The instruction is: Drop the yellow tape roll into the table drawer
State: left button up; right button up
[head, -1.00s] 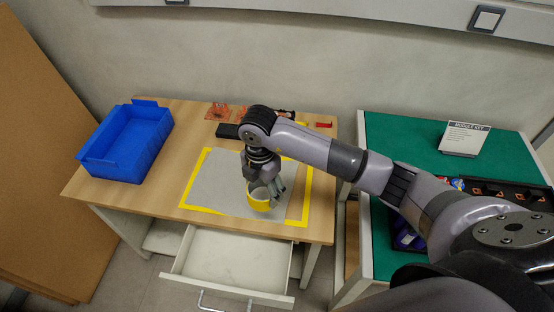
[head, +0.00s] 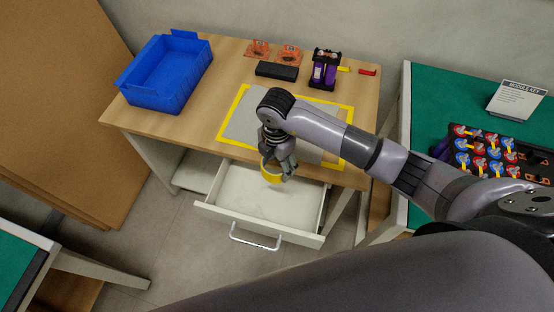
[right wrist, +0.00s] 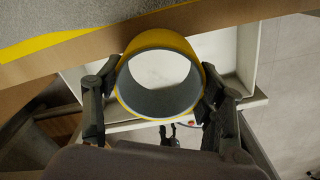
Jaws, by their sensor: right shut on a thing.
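The yellow tape roll (head: 271,173) is held in my right gripper (head: 278,172), at the front edge of the table and over the back part of the open drawer (head: 240,205). In the right wrist view the tape roll (right wrist: 160,75) sits between both fingers of my right gripper (right wrist: 160,95), which is shut on its outside. The drawer (right wrist: 245,55) shows below and beyond the roll there, with its white floor seen through the ring. The drawer looks empty where it shows. My left gripper is not in view.
The wooden table (head: 215,100) carries a blue bin (head: 165,72), a grey mat with yellow border (head: 240,125), a black block (head: 277,71) and a holder with purple items (head: 324,70). A green table (head: 430,95) with a parts tray stands right.

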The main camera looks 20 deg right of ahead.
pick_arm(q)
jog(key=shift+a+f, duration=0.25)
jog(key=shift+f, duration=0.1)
pick_arm(e)
jog(key=shift+f, duration=0.4)
jog(key=o, duration=1.3)
jog(key=shift+c, duration=0.2)
notch_tip(320, 180, up, 12)
jog(key=shift+s+f, duration=0.1)
